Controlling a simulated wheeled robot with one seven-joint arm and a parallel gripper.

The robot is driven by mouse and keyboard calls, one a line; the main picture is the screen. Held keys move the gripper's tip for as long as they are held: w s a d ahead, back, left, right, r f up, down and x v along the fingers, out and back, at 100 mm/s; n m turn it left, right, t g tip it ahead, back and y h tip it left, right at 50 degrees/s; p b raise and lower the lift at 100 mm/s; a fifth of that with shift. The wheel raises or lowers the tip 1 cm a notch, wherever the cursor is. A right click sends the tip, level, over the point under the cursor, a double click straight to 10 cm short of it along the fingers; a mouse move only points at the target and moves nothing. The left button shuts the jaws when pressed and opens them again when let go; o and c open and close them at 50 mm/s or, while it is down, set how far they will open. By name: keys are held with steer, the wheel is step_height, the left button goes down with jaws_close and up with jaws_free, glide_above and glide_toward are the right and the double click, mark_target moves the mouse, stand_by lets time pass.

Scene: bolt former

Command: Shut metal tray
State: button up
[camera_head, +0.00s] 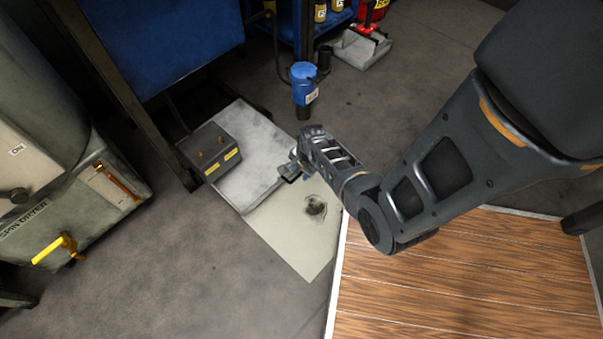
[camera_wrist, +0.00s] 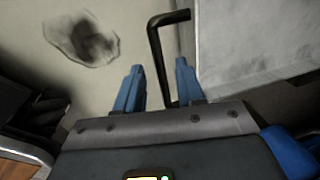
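The metal tray (camera_head: 262,140) is a pale grey slab low on the floor, sticking out from beside the blue machine. A black bent handle (camera_wrist: 160,55) shows at the tray's edge in the wrist view, where the tray's grey surface (camera_wrist: 250,40) fills the right side. My gripper (camera_head: 288,170) is at the tray's near right edge. In the wrist view its two blue fingers (camera_wrist: 157,75) are apart, with the handle between them. A gap shows beside the handle. Whether a finger touches it, I cannot tell.
A dark box with yellow labels (camera_head: 212,152) stands at the tray's left edge. A beige floor patch (camera_head: 296,232) with a dark stain lies in front. A blue cylinder (camera_head: 304,84) stands behind, a grey cabinet (camera_head: 100,190) left, a wooden platform (camera_head: 460,270) right.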

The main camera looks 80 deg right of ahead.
steer(key=shift+f, duration=0.2)
jaws_close()
stand_by(0.3)
stand_by(0.3)
